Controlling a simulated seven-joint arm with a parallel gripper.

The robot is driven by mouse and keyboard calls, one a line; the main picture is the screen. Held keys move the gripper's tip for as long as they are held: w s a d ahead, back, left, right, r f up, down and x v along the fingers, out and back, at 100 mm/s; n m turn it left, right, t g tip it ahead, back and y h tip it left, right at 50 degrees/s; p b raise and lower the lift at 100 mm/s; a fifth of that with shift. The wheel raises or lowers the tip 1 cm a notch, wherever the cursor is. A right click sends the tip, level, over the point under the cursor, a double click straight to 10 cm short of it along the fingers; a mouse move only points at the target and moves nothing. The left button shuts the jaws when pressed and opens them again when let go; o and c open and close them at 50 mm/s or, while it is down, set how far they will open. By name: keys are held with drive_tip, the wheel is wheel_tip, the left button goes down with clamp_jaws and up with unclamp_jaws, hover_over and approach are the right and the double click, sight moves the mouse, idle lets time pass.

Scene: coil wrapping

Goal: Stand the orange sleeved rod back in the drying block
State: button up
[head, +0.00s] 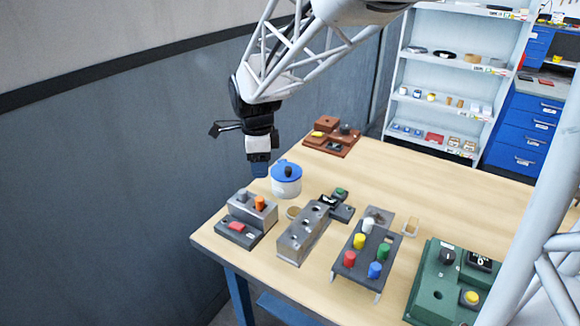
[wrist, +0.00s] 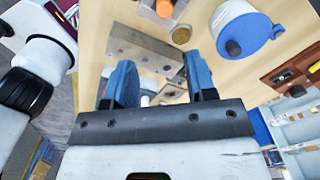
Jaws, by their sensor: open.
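The orange sleeved rod (head: 259,202) stands upright in a grey fixture (head: 239,208) with a dark base and a red button, at the table's near left. Only its orange top shows; it also appears at the top edge of the wrist view (wrist: 165,8). The long grey metal block (head: 291,246) with a row of holes, which looks like the drying block, lies just right of the fixture; it crosses the wrist view (wrist: 133,48). Its visible holes look empty. My gripper (head: 259,167) is open and empty, above and behind the fixture; its blue fingers show apart in the wrist view (wrist: 160,66).
A white pot with a blue lid (head: 287,186) stands close to my gripper. A dark rack (head: 369,262) holds several coloured cylinders. A green machine (head: 437,295) stands at right and a brown tray (head: 332,142) at the back. The table's back right is clear.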

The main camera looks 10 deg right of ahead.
drive_tip(key=s+d+r+n+t, duration=0.1)
drive_tip(key=s+d+n, duration=0.2)
drive_tip(key=s+n, duration=0.3)
drive_tip(key=s+d+r+n, duration=0.1)
drive_tip(key=s+d+n, duration=0.3)
drive_tip(key=s, duration=0.8)
drive_tip(key=s+d+r+n+t, duration=0.1)
drive_tip(key=s+d+n, duration=0.2)
drive_tip(key=s+n, duration=0.6)
drive_tip(key=shift+s+d+r+t, duration=0.15)
drive_tip(key=shift+s+d+t, duration=0.2)
drive_tip(key=shift+s, duration=0.1)
